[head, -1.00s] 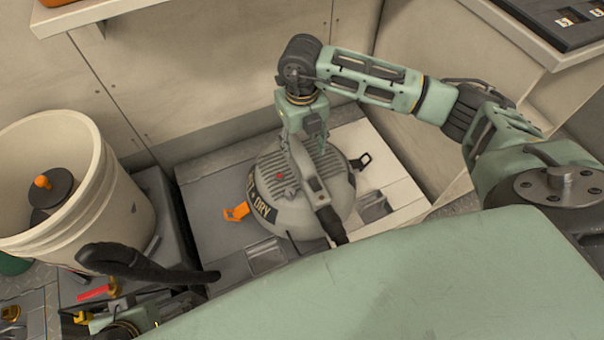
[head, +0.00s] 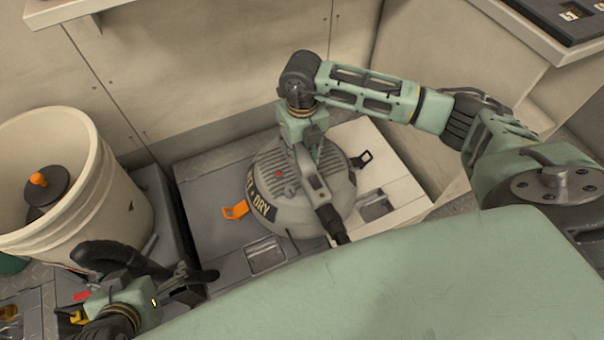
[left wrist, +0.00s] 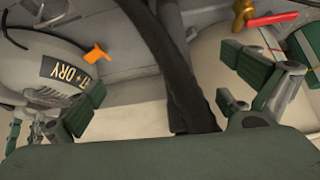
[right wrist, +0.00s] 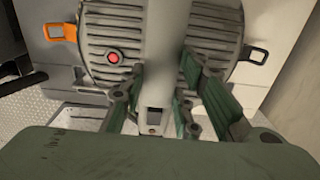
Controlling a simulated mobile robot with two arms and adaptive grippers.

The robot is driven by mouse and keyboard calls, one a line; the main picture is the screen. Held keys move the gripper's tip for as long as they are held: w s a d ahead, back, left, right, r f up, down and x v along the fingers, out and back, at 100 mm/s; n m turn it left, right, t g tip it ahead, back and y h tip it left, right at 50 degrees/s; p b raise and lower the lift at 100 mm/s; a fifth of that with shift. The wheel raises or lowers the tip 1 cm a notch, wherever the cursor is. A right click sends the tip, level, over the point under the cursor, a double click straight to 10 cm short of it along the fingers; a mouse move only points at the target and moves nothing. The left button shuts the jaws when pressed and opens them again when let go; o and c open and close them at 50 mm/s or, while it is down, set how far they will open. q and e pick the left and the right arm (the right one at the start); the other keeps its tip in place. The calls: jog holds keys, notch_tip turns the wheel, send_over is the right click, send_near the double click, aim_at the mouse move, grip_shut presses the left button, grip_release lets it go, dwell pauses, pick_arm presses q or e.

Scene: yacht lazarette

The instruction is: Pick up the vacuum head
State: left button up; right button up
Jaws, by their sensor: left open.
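The vacuum head (head: 325,205) is a round grey ribbed lid with a "DRY" label, an orange latch (head: 235,210) and a black latch. It sits level at the middle of the head view. My right gripper (right wrist: 162,75) reaches down from above, with its fingers close against both sides of the pale handle (right wrist: 164,35); it looks shut on it. The fingertip contact is partly hidden. My left gripper (head: 185,283) is open at the lower left. In the left wrist view, a black hose (left wrist: 178,70) passes between its spread fingers, and the vacuum head (left wrist: 35,75) is at the left.
A white bucket (head: 115,205) with a dark, orange-knobbed object (head: 40,185) inside stands at the left. A red-handled valve (left wrist: 272,20) is near my left gripper. Pale walls close in behind and to the right. A counter (head: 545,45) juts out at the upper right.

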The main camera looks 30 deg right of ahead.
grip_shut()
jog(key=shift+w+r, duration=0.15)
jog(key=shift+r, duration=0.15)
